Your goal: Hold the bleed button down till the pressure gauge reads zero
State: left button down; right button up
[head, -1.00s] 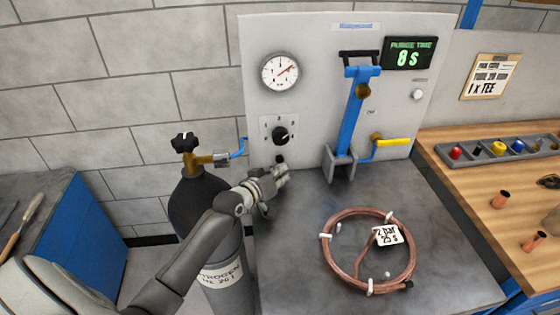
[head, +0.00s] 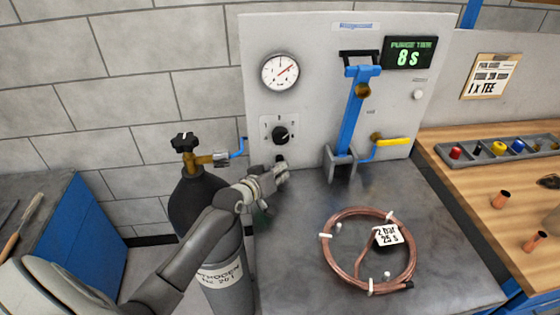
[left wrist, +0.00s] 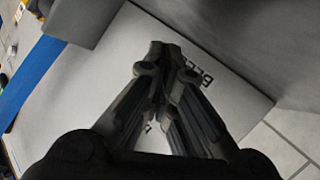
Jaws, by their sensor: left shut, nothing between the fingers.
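The round white pressure gauge (head: 280,73) is on the upper left of the grey panel (head: 310,75); its needle points up and to the right, off to the side of the dial. A small dark knob-like part, which looks like the bleed button (head: 280,158), sits low on the panel below the black dial knob. My left gripper (head: 282,173) is shut and empty, its tips just below and in front of that part. In the left wrist view the shut fingers (left wrist: 167,58) point at the panel beside partly covered lettering; they hide the button there, so contact cannot be told.
A black selector knob (head: 281,135) is above the button. A dark gas cylinder (head: 195,205) stands left of the bench. A blue lever (head: 350,115) and yellow-handled valve (head: 393,142) are to the right. A copper coil (head: 328,258) lies on the bench.

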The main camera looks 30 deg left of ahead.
pick_arm(q)
jog(key=shift+w+a, duration=0.3)
jog(key=shift+w, duration=0.1)
dwell(1.5)
dwell(1.5)
dwell(0.7)
jog(key=shift+s+d+p, duration=0.4)
jog(key=shift+s+p, duration=0.1)
jog(key=shift+s, duration=0.05)
jog(key=shift+s+d, duration=0.2)
